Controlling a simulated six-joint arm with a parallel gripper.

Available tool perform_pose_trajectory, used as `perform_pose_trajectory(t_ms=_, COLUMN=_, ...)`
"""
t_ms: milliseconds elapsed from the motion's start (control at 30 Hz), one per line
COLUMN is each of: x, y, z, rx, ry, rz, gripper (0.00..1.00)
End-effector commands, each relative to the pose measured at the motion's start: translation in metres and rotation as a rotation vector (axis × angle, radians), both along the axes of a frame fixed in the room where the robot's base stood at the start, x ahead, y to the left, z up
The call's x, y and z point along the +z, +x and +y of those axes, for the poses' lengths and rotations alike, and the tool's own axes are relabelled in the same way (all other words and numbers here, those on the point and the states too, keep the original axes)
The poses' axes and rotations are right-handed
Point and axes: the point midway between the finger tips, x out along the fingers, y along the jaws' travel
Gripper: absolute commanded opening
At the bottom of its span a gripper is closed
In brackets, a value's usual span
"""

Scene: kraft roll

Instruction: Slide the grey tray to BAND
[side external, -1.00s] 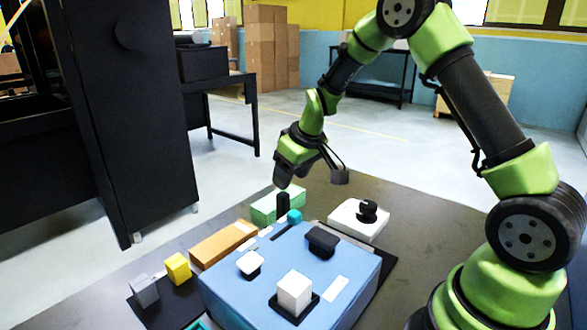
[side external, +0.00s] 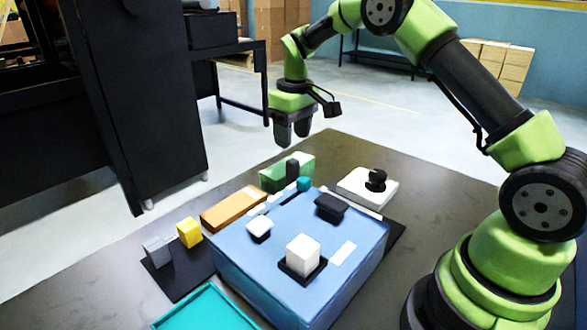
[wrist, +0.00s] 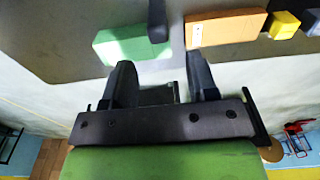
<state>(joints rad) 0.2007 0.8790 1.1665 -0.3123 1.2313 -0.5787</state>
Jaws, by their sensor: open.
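No tray that is clearly grey shows. A teal tray (side external: 207,306) lies at the front edge, partly cut off. A dark flat plate (side external: 185,284) on the left carries a grey block (side external: 157,251) and a yellow block (side external: 189,232). My gripper (side external: 292,139) hangs in the air with fingers down, behind and above the green block (side external: 272,177), touching nothing. In the wrist view my gripper (wrist: 159,63) is open and empty, with the green block (wrist: 133,44) just beyond its fingertips. The lettering on the labels is too small to read.
A blue box (side external: 240,268) with a white knob, a black block and a white cube fills the middle. An orange block (side external: 231,209) lies to its left. A white block (side external: 353,187) with a black knob stands behind right. Bare table lies at the back.

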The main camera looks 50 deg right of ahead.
Motion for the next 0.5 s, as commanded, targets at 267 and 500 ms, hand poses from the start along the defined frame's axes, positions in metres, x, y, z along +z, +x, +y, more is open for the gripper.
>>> perform_pose_trajectory(t_ms=267, x=-0.013, y=0.001, z=-0.001, rx=-0.025, ry=-0.014, rz=0.059, gripper=0.53)
perform_pose_trajectory(t_ms=500, x=-0.058, y=0.000, z=-0.001, rx=-0.025, ry=-0.014, rz=0.058, gripper=0.53)
